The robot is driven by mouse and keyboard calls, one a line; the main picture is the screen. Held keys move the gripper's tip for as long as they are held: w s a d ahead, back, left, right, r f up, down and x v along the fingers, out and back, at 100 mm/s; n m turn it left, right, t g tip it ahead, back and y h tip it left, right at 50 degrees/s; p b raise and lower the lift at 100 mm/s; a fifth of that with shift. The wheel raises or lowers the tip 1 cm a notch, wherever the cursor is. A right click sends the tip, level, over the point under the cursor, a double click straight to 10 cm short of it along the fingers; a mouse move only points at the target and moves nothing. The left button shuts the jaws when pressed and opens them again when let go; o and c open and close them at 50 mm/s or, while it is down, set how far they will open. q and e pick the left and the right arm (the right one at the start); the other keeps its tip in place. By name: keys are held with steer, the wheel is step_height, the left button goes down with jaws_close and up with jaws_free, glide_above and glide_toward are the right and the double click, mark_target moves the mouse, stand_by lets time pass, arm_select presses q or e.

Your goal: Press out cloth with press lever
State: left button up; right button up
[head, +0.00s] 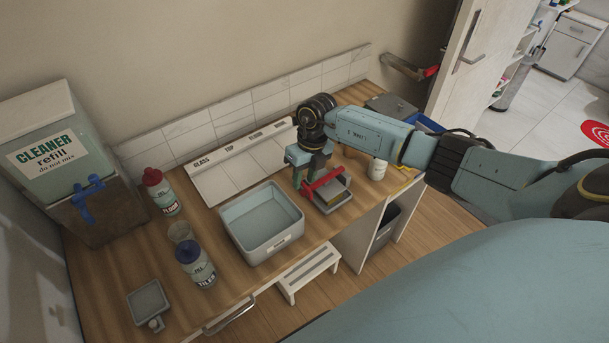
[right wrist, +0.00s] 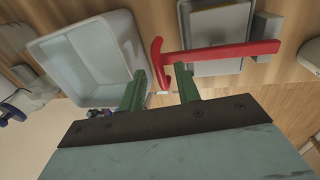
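The press (head: 335,203) stands near the counter's front edge, right of the grey basin. Its red lever (head: 324,181) lies over the grey plate, with a thin yellowish layer below that may be the cloth. In the right wrist view the red lever (right wrist: 225,52) ends in a crossbar. My right gripper (head: 302,172) is above the lever's left end. In the right wrist view my right gripper (right wrist: 161,80) is open, its green fingers apart on either side of the crossbar. I cannot tell whether they touch it. My left gripper is not in view.
The grey basin (head: 288,242) is empty, left of the press. A red-capped bottle (head: 160,192), a blue-capped bottle (head: 196,265) and a small grey tray (head: 149,298) stand farther left. A cleaner dispenser (head: 65,160) is at far left.

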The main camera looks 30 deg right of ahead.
jaws_close()
stand_by(0.5)
